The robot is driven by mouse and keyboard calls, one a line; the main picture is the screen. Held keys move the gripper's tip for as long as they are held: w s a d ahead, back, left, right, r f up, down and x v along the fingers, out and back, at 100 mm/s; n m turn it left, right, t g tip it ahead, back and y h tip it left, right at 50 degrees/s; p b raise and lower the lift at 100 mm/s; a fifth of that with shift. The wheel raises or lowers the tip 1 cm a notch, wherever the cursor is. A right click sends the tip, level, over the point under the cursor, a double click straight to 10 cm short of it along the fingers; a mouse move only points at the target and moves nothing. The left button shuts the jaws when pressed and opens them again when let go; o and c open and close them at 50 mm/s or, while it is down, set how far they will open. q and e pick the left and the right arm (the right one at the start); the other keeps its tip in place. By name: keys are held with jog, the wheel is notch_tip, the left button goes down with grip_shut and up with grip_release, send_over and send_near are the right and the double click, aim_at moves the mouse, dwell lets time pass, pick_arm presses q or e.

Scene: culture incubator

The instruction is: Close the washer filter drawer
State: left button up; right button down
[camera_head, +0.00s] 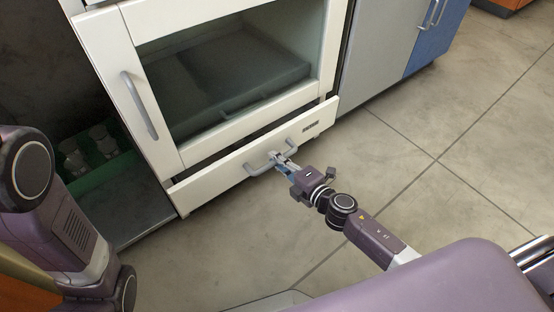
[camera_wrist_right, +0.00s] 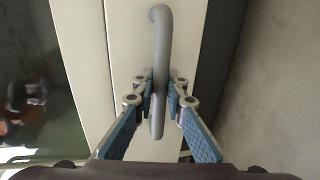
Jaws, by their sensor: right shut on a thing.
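The washer filter drawer (camera_head: 225,174) is the low white front under the glass door of the white cabinet. A dark gap shows above its front, so it stands partly out. Its grey bar handle (camera_head: 256,169) also shows in the right wrist view (camera_wrist_right: 162,50), running up the picture. My right gripper (camera_head: 281,159) is shut on this handle, with one finger on each side of the bar in the right wrist view (camera_wrist_right: 159,90). My left gripper is out of view; only part of my left arm shows at the left edge.
The glass door (camera_head: 230,75) above the drawer is shut and has its own vertical handle (camera_head: 139,105). A green tray (camera_head: 100,172) with pale containers is at the left. A grey and blue cabinet (camera_head: 390,45) stands at the right. The tiled floor before the drawer is clear.

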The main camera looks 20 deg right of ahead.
aim_at(268, 151)
jog(key=shift+r+x, duration=0.25)
jog(key=shift+x, duration=0.85)
jog(key=shift+r+x, duration=0.2)
jog(key=shift+x, duration=0.9)
jog(key=shift+w, duration=0.15)
jog(key=c, duration=1.9)
grip_release()
jog(key=shift+c, duration=0.2)
jog(key=v, duration=1.2)
